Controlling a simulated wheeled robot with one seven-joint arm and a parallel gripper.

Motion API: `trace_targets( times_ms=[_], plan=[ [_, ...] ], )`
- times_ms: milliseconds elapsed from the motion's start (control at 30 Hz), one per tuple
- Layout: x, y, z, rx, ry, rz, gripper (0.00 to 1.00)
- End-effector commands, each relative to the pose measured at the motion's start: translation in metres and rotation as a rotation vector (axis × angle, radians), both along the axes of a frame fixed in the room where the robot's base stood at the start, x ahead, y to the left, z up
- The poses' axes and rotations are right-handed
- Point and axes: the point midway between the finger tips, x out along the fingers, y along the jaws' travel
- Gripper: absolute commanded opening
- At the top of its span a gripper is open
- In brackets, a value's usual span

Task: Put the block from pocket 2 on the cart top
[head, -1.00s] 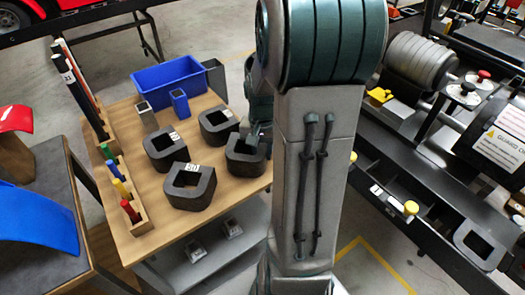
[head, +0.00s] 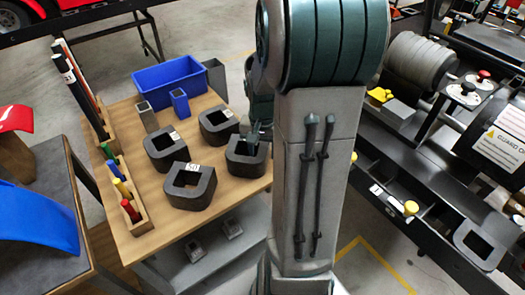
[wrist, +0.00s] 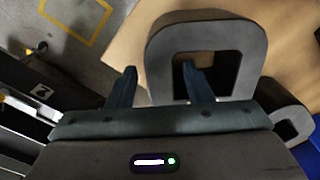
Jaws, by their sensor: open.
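My gripper (head: 255,132) is open at the right edge of the wooden cart top (head: 150,225). It is over a dark D-shaped block (head: 246,168) with a square hole. In the wrist view my gripper (wrist: 159,69) has one finger over the hole and the other outside this block (wrist: 225,27), on either side of one wall. Whether the fingers touch it I cannot tell. Another dark D-shaped piece (head: 479,246) sits in the rack at the right. The rack's pocket numbers are too small to read in the head view.
Other dark blocks stand close by on the cart top, at the front (head: 190,197), left (head: 166,162) and back (head: 218,135). A blue bin (head: 170,85) stands behind. A wooden holder (head: 130,222) with coloured pieces lines the left edge. The machine rack (head: 420,180) is at the right.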

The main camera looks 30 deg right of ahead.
Motion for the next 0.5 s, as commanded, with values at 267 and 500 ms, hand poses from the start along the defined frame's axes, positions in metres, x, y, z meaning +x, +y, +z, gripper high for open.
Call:
trace_targets(
  times_ms=[267,500],
  plan=[
    [0.001,0.0,0.062,-0.003,-0.006,0.0,0.46],
    [0.001,0.0,0.1,-0.001,-0.003,0.001,0.46]
  ],
)
